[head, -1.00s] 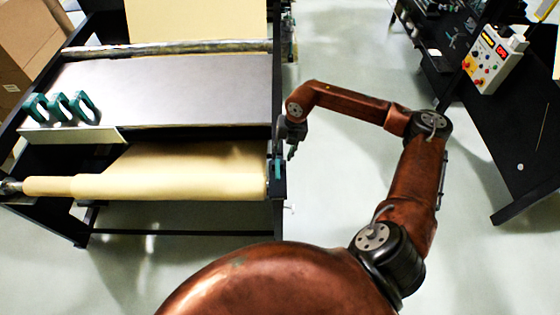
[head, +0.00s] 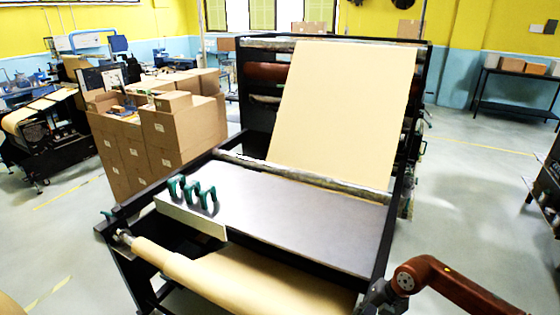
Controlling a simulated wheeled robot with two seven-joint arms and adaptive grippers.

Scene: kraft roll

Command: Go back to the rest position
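The kraft paper roll (head: 240,284) lies across the front of the black machine frame in the head view, its right end near the bottom edge. My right gripper (head: 372,297) is at the lower right, beside the right end of the roll and the frame's corner. Its fingers are small and partly cut off, so I cannot tell if it is open or touching the frame. The copper-coloured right arm (head: 455,288) comes in from the lower right. My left gripper is not in view.
A grey flat table (head: 300,212) with green-handled clamps (head: 196,192) sits behind the roll. A kraft sheet (head: 343,110) rises at the back. Stacked cardboard boxes (head: 180,125) stand to the left. Open floor (head: 470,190) lies to the right.

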